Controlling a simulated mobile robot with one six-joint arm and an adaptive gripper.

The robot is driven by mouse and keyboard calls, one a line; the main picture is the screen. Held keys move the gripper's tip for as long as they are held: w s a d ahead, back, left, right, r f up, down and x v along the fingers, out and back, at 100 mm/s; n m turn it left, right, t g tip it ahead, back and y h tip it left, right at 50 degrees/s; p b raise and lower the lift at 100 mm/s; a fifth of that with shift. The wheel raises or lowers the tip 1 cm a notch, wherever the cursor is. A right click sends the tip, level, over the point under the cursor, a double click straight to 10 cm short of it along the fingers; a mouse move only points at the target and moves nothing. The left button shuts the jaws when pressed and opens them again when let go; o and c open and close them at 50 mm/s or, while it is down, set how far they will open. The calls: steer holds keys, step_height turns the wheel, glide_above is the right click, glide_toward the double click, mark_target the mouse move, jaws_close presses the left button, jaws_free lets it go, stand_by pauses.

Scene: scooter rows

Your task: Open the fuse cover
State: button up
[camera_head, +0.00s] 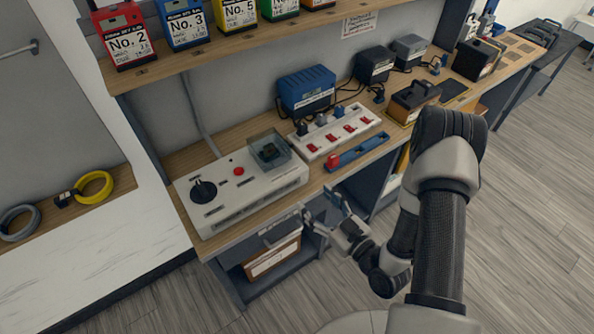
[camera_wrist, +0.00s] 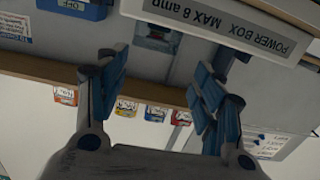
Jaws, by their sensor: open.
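The fuse cover (camera_head: 268,148) is a see-through grey box on the back right of the white power box (camera_head: 225,205). It looks closed, with a dark part inside. In the wrist view, which is upside down, what looks like the cover (camera_wrist: 158,38) shows beyond my fingertips, beside the power box's front label (camera_wrist: 222,27). My gripper (camera_head: 323,212) is open and empty, in front of the bench edge, below and to the right of the power box. Its two blue-padded fingers (camera_wrist: 162,78) are spread apart, clear of the cover.
A red button (camera_head: 239,171) and black knob (camera_head: 204,191) sit on the power box. A switch strip (camera_head: 338,132) and blue box (camera_head: 306,90) stand right of the cover. A shelf (camera_head: 205,58) with battery packs overhangs the back. An open compartment (camera_head: 272,258) lies below the bench.

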mark_target(282, 164)
steer(key=shift+m+t, duration=0.4)
steer(key=b+x, duration=0.2)
steer(key=x, duration=1.4)
steer(key=shift+b, duration=0.4)
steer(key=shift+c, duration=0.4)
jaws_close()
steer(key=shift+r, duration=0.1)
